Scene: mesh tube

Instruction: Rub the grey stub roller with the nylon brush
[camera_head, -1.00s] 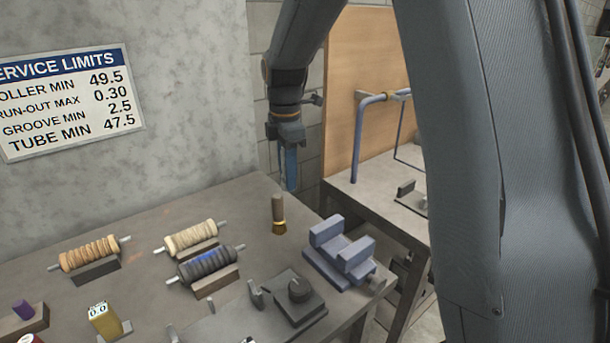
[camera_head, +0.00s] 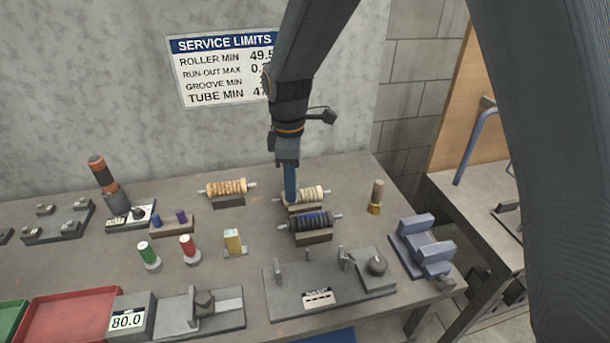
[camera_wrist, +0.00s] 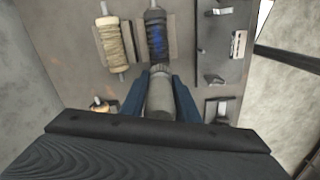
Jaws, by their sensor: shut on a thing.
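The head view hides the held thing.
An orange-tan roller (camera_head: 228,188) lies to the left. A dark measuring stand (camera_head: 325,290) is in front. The wall (camera_head: 80,70) is close behind.

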